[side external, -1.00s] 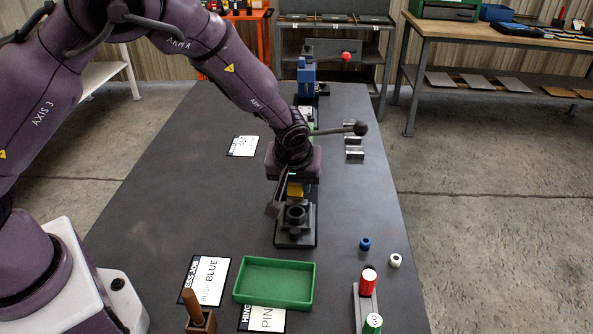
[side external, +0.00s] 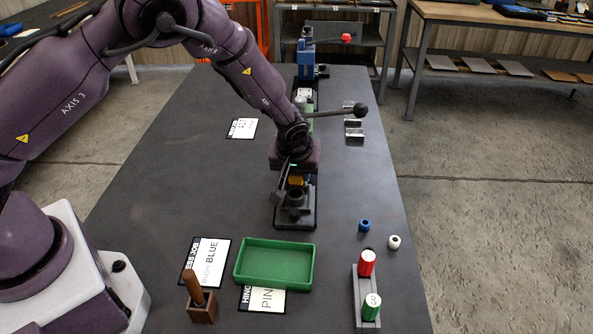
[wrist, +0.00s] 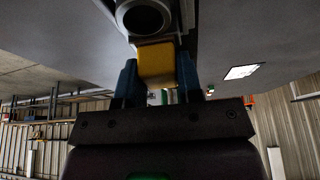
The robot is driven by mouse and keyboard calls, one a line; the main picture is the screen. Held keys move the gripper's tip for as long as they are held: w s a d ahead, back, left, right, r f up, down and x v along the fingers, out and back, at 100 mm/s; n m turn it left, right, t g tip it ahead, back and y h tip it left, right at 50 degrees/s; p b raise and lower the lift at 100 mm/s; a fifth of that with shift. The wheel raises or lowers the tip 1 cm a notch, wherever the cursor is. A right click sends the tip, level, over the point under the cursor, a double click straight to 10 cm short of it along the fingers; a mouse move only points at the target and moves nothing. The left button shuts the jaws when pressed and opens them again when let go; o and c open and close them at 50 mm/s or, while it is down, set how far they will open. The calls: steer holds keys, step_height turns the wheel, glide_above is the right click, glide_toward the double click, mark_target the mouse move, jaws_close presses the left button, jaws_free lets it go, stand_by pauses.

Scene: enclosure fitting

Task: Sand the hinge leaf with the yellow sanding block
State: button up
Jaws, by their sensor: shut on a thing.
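My gripper (wrist: 156,85) is shut on the yellow sanding block (wrist: 156,63), which sits between its two blue fingers in the wrist view. In the side external view the yellow block (side external: 297,181) shows just below my wrist. It is right behind a dark fixture with a round, hollow top (side external: 295,198) on a black base plate. The round opening (wrist: 143,15) also shows in the wrist view, close beyond the block. I cannot tell whether the block touches anything. I cannot make out the hinge leaf; my wrist and the fixture hide part of that area.
A green tray (side external: 273,266) and printed cards (side external: 208,262) lie at the front. A wooden-handled tool in a block (side external: 196,297) stands front left. A blue device (side external: 306,58) stands behind.

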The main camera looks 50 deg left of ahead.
mark_target(296, 186)
steer(key=shift+s+d, duration=1.2)
step_height(296, 186, up, 8)
steer(key=shift+a, duration=0.1)
steer(key=shift+f, duration=3.9)
steer(key=shift+w+a+f, duration=0.1)
steer(key=shift+w+a, duration=1.25)
steer(key=shift+w, duration=0.05)
steer(key=shift+s+d, duration=1.15)
steer(key=shift+d, duration=0.05)
steer(key=shift+v, duration=1.2)
steer(key=shift+w+a+r, duration=0.1)
steer(key=shift+r, duration=1.35)
steer(key=shift+w+a+r, duration=0.1)
steer(key=shift+r, duration=1.4)
steer(key=shift+d, duration=0.1)
